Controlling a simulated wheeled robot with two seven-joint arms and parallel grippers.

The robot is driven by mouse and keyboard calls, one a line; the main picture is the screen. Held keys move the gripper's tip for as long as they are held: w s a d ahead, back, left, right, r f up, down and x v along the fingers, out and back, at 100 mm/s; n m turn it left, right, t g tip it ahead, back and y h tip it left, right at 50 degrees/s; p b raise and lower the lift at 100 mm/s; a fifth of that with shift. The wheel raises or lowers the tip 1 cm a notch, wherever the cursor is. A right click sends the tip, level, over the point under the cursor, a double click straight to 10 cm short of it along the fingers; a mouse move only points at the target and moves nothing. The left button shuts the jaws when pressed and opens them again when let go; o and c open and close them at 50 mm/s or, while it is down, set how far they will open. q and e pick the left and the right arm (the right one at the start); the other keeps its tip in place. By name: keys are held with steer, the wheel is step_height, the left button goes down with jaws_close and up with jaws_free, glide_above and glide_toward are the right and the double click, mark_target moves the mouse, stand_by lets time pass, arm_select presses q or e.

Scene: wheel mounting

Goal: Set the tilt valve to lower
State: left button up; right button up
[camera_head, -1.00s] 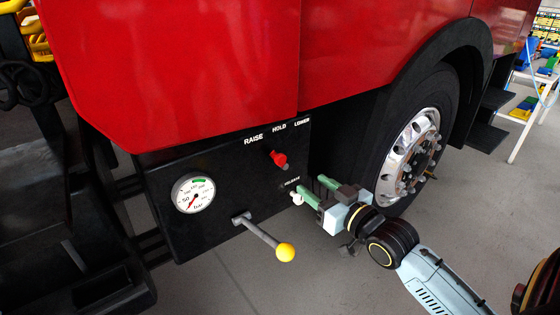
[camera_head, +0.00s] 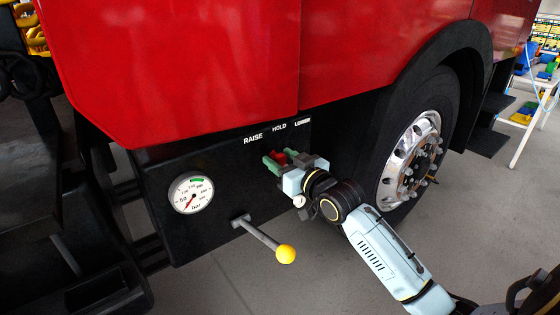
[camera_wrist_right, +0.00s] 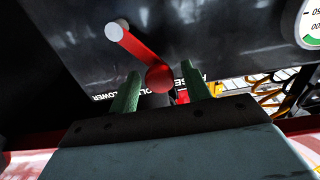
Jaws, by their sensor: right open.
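The tilt valve's red knob (camera_head: 291,153) is on the black panel, below the white RAISE, HOLD and LOWER lettering, and partly hidden by my right gripper. My right gripper (camera_head: 276,160) is open at the valve, its green fingers close to the knob. In the right wrist view the red ball end of the valve (camera_wrist_right: 160,79) shows between the two green fingers, with a red bar running up left to a pale round end. I cannot tell whether the fingers touch it. My left gripper is not in view.
A pressure gauge (camera_head: 191,193) is on the panel's left. A lever with a yellow ball (camera_head: 286,254) sticks out below my right gripper. The truck's wheel (camera_head: 411,156) stands to the right. Red bodywork (camera_head: 180,70) overhangs the panel.

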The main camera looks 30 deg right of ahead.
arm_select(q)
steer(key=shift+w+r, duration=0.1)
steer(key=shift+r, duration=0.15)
arm_select(e)
steer(key=shift+w, duration=0.4)
jaws_close()
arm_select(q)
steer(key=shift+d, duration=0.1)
